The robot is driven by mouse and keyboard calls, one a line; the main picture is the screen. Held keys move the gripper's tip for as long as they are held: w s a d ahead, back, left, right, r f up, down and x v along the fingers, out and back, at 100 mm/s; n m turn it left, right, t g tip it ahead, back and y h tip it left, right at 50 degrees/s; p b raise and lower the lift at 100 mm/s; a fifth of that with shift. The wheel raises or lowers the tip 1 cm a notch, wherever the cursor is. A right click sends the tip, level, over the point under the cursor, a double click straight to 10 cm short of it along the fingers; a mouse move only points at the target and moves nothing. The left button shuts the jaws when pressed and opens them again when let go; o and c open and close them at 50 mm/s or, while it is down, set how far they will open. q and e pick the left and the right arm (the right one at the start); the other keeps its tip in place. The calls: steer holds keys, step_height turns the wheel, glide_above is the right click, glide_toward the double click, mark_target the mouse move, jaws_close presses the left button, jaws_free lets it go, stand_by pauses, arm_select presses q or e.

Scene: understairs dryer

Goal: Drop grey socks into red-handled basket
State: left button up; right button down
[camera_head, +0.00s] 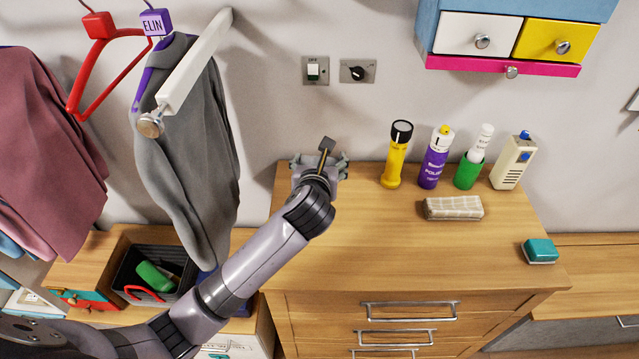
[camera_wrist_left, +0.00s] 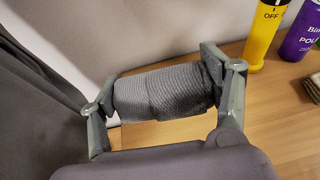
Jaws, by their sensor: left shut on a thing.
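My left gripper (camera_head: 320,168) is over the back left of the dresser top in the head view. In the left wrist view it is shut on the rolled grey socks (camera_wrist_left: 162,93), which lie crosswise between the two fingers. In the head view the hand hides the socks. The dark basket (camera_head: 127,264) with a red handle (camera_head: 146,294) stands on the low bench at lower left. A green item (camera_head: 155,277) lies in it. My left arm passes close to the basket's right side. My right gripper is in neither view.
A grey garment (camera_head: 185,150) hangs between the hand and the basket, beside a red hanger (camera_head: 100,65). The dresser's front left top is clear.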

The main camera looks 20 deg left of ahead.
mark_target(319, 159)
arm_select(q)
steer(key=shift+r, duration=1.95)
